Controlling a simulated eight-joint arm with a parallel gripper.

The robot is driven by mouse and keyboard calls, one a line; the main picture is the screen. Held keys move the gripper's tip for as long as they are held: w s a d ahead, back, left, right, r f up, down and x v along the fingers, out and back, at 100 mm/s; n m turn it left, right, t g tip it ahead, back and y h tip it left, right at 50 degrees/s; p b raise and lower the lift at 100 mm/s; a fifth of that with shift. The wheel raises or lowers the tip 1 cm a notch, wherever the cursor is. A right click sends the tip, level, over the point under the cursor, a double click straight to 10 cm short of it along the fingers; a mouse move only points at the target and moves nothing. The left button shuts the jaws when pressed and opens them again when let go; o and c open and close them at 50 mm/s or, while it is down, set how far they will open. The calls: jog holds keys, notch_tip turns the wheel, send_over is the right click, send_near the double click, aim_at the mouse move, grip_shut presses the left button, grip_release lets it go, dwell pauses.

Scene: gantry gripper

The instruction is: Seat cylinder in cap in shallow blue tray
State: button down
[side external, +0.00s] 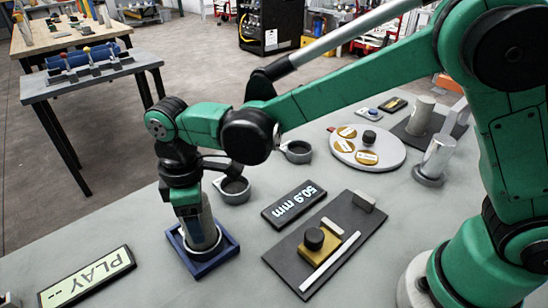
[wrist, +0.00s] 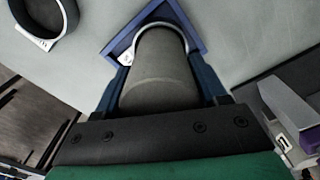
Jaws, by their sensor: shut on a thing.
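My gripper (side external: 193,212) is shut on a grey cylinder (side external: 201,227), with its blue fingers on either side of it. The cylinder stands about upright over the shallow blue tray (side external: 226,257). In the wrist view the cylinder (wrist: 158,72) points down into the tray (wrist: 119,47). A pale metallic cap (side external: 206,246) lies in the tray, and its light rim (wrist: 176,29) shows around the cylinder's far end. The cylinder's lower end appears within the cap's rim. Whether it rests on the cap's floor is hidden.
Ring-shaped holders (side external: 235,190) and (side external: 297,152) stand behind the tray. A "50.9 mm" display (side external: 293,205) and a dark fixture plate (side external: 345,235) lie to the right. A "PLAY" sign (side external: 87,278) lies to the left. Bare tabletop (side external: 150,235) surrounds the tray's left side.

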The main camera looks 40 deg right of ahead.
jog(key=shift+f, duration=0.1)
jog(key=shift+c, duration=0.2)
grip_release()
